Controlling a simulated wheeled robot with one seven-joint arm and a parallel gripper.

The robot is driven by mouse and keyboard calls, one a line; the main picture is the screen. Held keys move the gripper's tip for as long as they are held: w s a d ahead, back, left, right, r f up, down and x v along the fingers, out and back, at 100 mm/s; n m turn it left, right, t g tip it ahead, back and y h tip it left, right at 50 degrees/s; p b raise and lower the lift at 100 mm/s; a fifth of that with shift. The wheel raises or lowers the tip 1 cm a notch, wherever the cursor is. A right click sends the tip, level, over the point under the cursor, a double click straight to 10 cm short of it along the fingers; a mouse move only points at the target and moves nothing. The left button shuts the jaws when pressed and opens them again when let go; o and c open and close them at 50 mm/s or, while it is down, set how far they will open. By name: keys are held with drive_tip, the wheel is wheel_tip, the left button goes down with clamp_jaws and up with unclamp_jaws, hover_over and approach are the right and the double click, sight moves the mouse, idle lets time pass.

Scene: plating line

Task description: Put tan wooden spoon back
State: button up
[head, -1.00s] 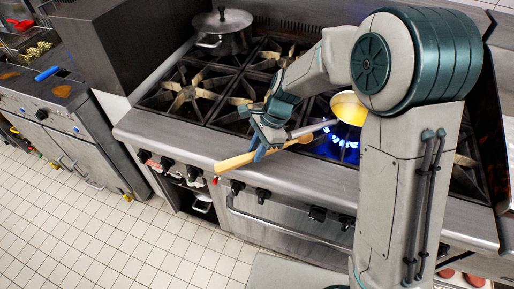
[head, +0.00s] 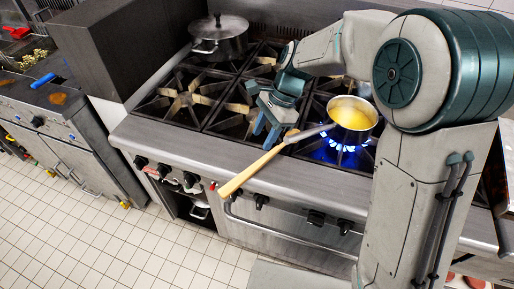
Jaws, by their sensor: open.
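A long tan wooden piece, apparently the wooden spoon (head: 250,170), slants across the stove's front edge with its lower left end over the front. Its upper right end meets the grey metal handle of a small saucepan (head: 353,112); I cannot tell whether it rests on that handle or is joined to it. The saucepan holds something yellow and sits over a lit blue flame. My gripper (head: 265,131) is open, just up and left of the tan piece's upper end, and looks empty. Any contact between them is unclear.
The stove (head: 165,140) has several black grates and front knobs. A lidded steel pot (head: 219,42) stands at the back left. A fryer-like unit (head: 55,115) with a blue handle is at the far left. Tiled floor (head: 110,235) in front is clear.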

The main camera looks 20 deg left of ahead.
drive_tip(key=s+d+r+n+t+h, duration=0.15)
drive_tip(key=d+r, duration=0.25)
drive_tip(key=d, duration=0.4)
drive_tip(key=s+d+r+n+t, duration=0.2)
drive_tip(key=s+d+r+n, duration=0.15)
drive_tip(key=d, duration=0.45)
drive_tip(key=s+d+f+n+t+h, duration=0.1)
drive_tip(key=s+d+n+t+h, duration=0.1)
drive_tip(key=s+d+n, duration=0.3)
drive_tip(key=s+d, duration=0.4)
drive_tip(key=d, duration=0.1)
drive_tip(key=shift+s+d+t, duration=0.2)
drive_tip(key=shift+t, duration=0.15)
drive_tip(key=shift+f, duration=0.1)
